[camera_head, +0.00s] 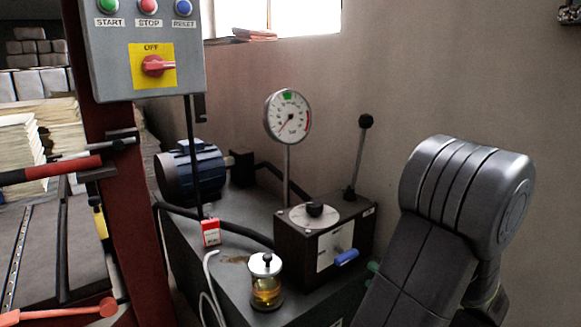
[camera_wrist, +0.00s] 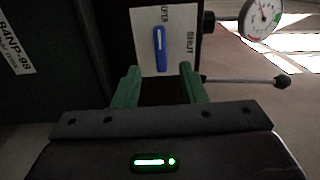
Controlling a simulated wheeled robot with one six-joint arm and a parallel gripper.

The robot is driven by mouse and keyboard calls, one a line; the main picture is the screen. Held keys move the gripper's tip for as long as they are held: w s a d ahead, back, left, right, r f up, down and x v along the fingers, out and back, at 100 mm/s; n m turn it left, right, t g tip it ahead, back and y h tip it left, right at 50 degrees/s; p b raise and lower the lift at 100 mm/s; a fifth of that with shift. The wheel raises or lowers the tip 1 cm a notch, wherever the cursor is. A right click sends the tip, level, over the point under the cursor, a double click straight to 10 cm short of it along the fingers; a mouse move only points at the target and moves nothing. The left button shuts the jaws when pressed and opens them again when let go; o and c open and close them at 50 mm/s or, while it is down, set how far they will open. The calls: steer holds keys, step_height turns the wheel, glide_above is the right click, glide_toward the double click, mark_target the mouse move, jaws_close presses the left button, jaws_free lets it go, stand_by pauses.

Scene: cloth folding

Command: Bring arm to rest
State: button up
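My gripper (camera_wrist: 160,85) shows its two green fingers apart, with nothing held between them. Beyond the fingertips is a white plate (camera_wrist: 178,22) with a blue lever (camera_wrist: 160,48), on the front of a dark box. In the head view, my grey arm (camera_head: 420,250) fills the lower right, and its bulk hides most of my gripper. The blue lever (camera_head: 346,257) sticks out from the dark valve box (camera_head: 290,235) just left of my arm. A bit of green shows between that box and my arm. I cannot tell the exact gap between fingers and lever.
A pressure gauge (camera_head: 288,116) and a black-knobbed lever (camera_head: 361,150) rise by the valve box. A blue motor (camera_head: 190,172) and a glass oil cup (camera_head: 266,285) sit on the grey unit. A control panel (camera_head: 145,50) hangs upper left. Clear air lies before the right wall.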

mark_target(345, 254)
steer(key=v, duration=0.4)
steer(key=b+x, duration=0.3)
steer(key=x, duration=1.1)
steer(key=shift+w+a, duration=0.1)
steer(key=shift+a, duration=0.05)
steer(key=shift+r+m+p, duration=0.3)
steer(key=shift+p, duration=0.6)
steer(key=shift+d+m+p, duration=0.2)
steer(key=shift+m+p, duration=0.1)
steer(key=shift+p, duration=0.15)
steer(key=m+p, duration=0.3)
steer(key=p, duration=0.2)
steer(key=shift+r, duration=0.2)
steer(key=shift+f+m+p, duration=0.1)
steer(key=shift+m+p, duration=0.6)
steer(key=shift+f, duration=0.15)
